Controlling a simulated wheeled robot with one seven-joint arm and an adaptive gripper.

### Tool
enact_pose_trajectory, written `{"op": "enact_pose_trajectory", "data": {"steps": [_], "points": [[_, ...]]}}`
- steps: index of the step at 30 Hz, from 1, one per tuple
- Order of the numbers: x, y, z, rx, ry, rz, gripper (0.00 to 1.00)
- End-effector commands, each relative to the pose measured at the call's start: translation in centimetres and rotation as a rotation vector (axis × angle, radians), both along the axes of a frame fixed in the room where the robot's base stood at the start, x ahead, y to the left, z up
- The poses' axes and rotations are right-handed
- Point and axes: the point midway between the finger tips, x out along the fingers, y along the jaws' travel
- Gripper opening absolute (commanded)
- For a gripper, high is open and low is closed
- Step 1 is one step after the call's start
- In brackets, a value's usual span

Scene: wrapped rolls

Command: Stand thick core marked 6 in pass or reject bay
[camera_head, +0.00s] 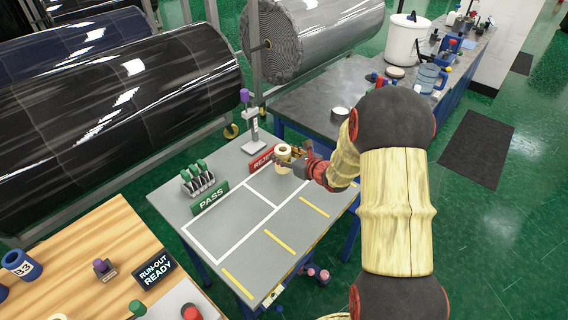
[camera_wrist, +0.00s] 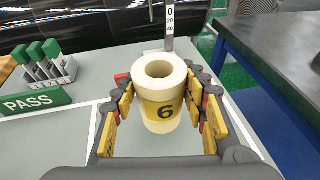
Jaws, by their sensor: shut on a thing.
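The thick cream core marked 6 (camera_wrist: 163,112) is upright between the yellow-padded fingers of my gripper (camera_wrist: 163,118), which is shut on it. The black 6 on its yellow band faces the wrist camera, and its open top shows. In the head view the core (camera_head: 283,152) is at the far right of the grey table (camera_head: 190,222), beside the red reject sign (camera_head: 262,159), partly covered by my gripper (camera_head: 291,160). I cannot tell whether its base touches the table. The green PASS sign (camera_head: 211,197) stands to the left, behind a white-outlined bay.
A rack of green-handled tools (camera_head: 198,178) and a gauge stand with a purple knob (camera_head: 252,135) stand at the table's back. Yellow strips mark the front. A wooden bench (camera_head: 100,250) is at left, a dark bench (camera_head: 310,100) behind. The outlined bay floors look clear.

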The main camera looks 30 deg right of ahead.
Motion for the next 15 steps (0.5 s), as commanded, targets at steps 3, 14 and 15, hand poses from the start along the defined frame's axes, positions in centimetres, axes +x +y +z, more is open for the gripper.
{"op": "enact_pose_trajectory", "data": {"steps": [3,14,15], "points": [[0.3,-0.4,-0.4,-0.001,-0.002,0.0,0.14],[0.4,-0.5,-3.7,-0.002,-0.002,0.001,0.14],[0.4,-0.5,-3.7,-0.002,-0.002,0.001,0.14]]}}
